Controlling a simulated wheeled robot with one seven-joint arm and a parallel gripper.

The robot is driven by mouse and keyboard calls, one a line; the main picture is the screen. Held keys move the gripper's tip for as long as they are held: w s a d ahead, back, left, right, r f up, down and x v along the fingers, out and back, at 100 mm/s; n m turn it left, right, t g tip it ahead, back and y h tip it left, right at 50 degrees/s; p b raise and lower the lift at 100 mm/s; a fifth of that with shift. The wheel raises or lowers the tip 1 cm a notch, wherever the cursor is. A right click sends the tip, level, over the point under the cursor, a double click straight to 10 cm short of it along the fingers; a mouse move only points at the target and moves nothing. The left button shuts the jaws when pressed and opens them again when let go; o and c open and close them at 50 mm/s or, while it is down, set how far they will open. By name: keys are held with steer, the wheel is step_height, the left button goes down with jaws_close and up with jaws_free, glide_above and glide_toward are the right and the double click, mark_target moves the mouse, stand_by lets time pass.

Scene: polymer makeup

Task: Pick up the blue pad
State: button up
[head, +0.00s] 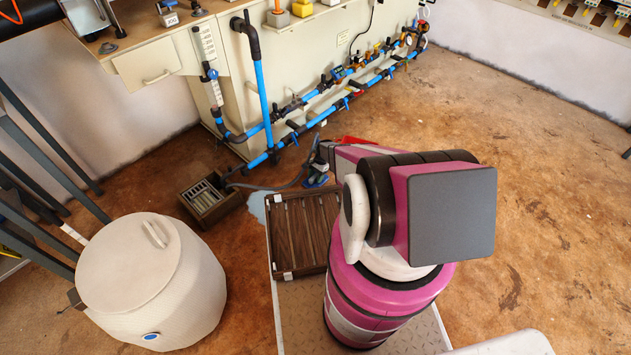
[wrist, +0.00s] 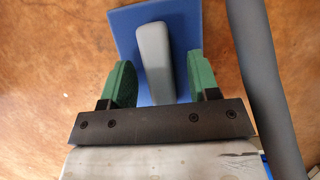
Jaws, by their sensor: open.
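The blue pad (wrist: 184,32) lies ahead of my gripper in the wrist view, a flat blue sheet with a raised grey block (wrist: 153,58) along its middle. My gripper (wrist: 160,70) is open, with one green finger on each side of the grey block and a gap visible on both sides. The fingers overlap the lower part of the pad in the picture; I cannot tell whether they touch it. In the head view my arm hides most of this area, and only small blue and green bits show beyond it.
A grey hose (wrist: 268,75) runs close along the right of the pad. In the head view, a wooden slatted tray (head: 304,228) sits in front of my arm, a box (head: 208,205) stands left of it, and a white lidded drum (head: 150,285) is at left. Blue pipes (head: 262,95) line the bench. Brown floor is open at right.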

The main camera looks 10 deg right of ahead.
mark_target(313, 178)
steer(key=shift+f, duration=0.1)
steer(key=c, duration=1)
step_height(313, 178, up, 5)
steer(key=shift+s+f, duration=0.1)
steer(key=shift+s, duration=0.05)
steer(key=s+a+r, duration=0.4)
steer(key=s+a, duration=0.1)
steer(key=s+a+r, duration=0.2)
steer(key=s+a, duration=0.1)
steer(key=shift+s+r, duration=0.1)
steer(key=shift+r, duration=0.15)
